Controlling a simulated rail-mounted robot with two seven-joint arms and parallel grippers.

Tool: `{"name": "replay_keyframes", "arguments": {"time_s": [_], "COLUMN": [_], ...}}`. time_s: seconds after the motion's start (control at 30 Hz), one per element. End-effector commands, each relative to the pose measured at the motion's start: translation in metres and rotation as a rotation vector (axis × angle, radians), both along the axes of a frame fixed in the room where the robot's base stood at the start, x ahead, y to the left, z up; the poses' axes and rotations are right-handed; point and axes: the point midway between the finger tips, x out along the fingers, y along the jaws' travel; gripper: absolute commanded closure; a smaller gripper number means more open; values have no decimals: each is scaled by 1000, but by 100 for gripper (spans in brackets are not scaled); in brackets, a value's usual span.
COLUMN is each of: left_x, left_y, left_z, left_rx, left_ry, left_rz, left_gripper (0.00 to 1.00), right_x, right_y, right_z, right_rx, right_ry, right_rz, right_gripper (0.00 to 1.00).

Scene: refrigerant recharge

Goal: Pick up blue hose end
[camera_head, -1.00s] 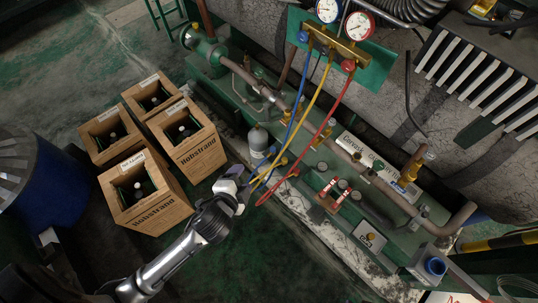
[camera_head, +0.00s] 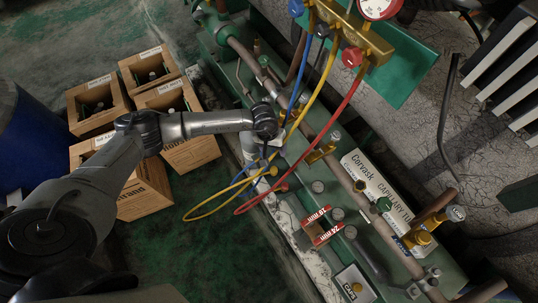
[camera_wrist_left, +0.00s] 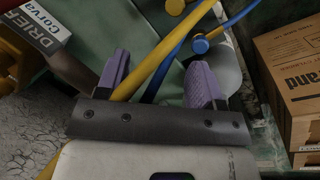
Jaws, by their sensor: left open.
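The blue hose (camera_head: 292,98) hangs from the gauge manifold (camera_head: 347,33) beside the yellow hose (camera_head: 323,84) and the red hose (camera_head: 343,108). My left gripper (camera_head: 268,141) is over the hoses and partly hidden by its own wrist in the head view. In the left wrist view the purple jaws (camera_wrist_left: 158,74) are apart. The yellow hose (camera_wrist_left: 163,60) and a stretch of blue hose behind it cross between them. A blue hose end fitting (camera_wrist_left: 200,45) lies just beyond the right jaw, with blue hose (camera_wrist_left: 236,18) leading off right. My right gripper is out of view.
Wooden crates with bottles (camera_head: 150,71) stand to the left. The hose loops hang over open floor (camera_head: 225,245).

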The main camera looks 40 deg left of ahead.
Motion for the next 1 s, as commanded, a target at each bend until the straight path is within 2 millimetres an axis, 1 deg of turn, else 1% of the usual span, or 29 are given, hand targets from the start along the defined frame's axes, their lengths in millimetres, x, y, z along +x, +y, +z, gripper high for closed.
{"name": "replay_keyframes", "arguments": {"time_s": [0.03, 0.1, 0.17, 0.23, 0.3, 0.5, 0.6, 0.73, 1.0], "left_x": [3, 6, 6, 7, 7, 7, 7, 8, 7], "left_y": [18, 37, 48, 55, 58, 58, 57, 58, 58], "left_z": [-4, -6, -9, -16, -28, -63, -76, -87, -95], "left_rx": [70, 144, 187, 216, 228, 228, 226, 226, 226], "left_ry": [4, 13, 21, 28, 32, 32, 32, 30, 30], "left_rz": [-31, -66, -87, -101, -107, -107, -108, -107, -107], "left_gripper": [39, 39, 39, 39, 39, 39, 39, 39, 39], "right_x": [1, 1, 1, 1, 1, 1, 1, 1, 1], "right_y": [0, 0, 0, 0, 0, -1, -2, -3, -3], "right_z": [-5, -7, -10, -15, -20, -36, -41, -46, -50], "right_rx": [0, -1, 0, 0, 0, -4, -7, -10, -10], "right_ry": [-2, -2, -3, -3, -3, -3, -3, -2, -2], "right_rz": [0, 0, 0, 0, 0, 2, 4, 5, 5], "right_gripper": [57, 57, 57, 57, 57, 57, 57, 57, 57]}}
